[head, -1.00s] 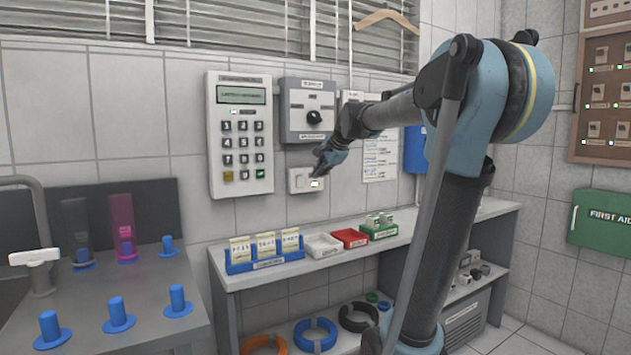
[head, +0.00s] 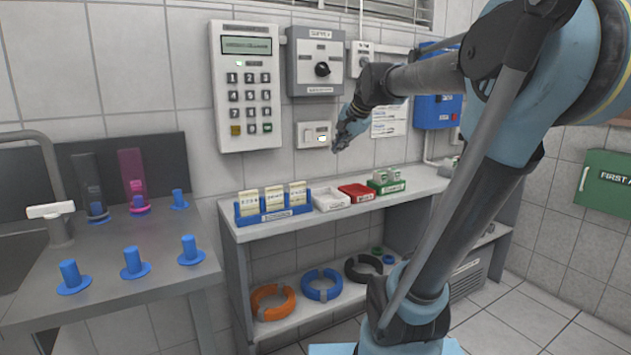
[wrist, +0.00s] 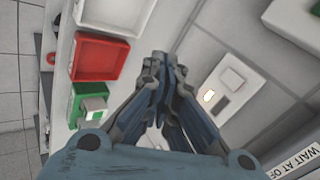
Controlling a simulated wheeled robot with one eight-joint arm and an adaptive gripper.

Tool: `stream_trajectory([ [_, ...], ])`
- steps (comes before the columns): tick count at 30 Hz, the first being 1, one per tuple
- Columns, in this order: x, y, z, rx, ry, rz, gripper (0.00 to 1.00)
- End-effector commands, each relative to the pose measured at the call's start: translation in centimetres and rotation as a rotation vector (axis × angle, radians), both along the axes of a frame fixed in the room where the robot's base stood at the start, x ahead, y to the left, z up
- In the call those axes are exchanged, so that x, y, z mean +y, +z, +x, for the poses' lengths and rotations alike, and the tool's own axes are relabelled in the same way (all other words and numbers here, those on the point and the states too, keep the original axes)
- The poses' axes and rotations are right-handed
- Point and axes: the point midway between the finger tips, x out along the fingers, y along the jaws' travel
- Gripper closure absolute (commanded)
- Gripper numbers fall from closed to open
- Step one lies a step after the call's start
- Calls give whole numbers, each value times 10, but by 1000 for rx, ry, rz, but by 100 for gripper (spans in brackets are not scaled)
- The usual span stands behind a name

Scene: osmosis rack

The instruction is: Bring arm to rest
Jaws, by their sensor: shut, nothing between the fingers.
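My gripper (head: 340,140) is shut and empty. In the head view it hangs in front of the wall, just right of and slightly below a white switch plate (head: 314,134) with a lit rocker. In the wrist view the closed fingers (wrist: 160,85) point away from the camera, with the switch plate (wrist: 227,88) to their right and the shelf trays to their left. I cannot tell whether the fingertips touch anything. My arm is raised and bent, reaching across the right side of the head view.
A keypad panel (head: 247,88) and a grey knob box (head: 316,62) are on the wall. Below, the shelf (head: 300,222) carries a blue card rack (head: 273,214), a white tray (head: 330,200), a red tray (head: 357,192) and a green box (head: 386,185). A bench with blue pegs stands left.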

Motion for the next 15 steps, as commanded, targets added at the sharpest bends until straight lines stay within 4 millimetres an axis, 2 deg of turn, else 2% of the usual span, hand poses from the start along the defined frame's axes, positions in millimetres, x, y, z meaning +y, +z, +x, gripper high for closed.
stream_trajectory([
  [1, -7, -22, -23, 11, 46, -53, 100],
  [3, -17, -50, -52, 28, 116, -130, 100],
  [15, -70, -212, -214, 168, 543, -499, 100],
])
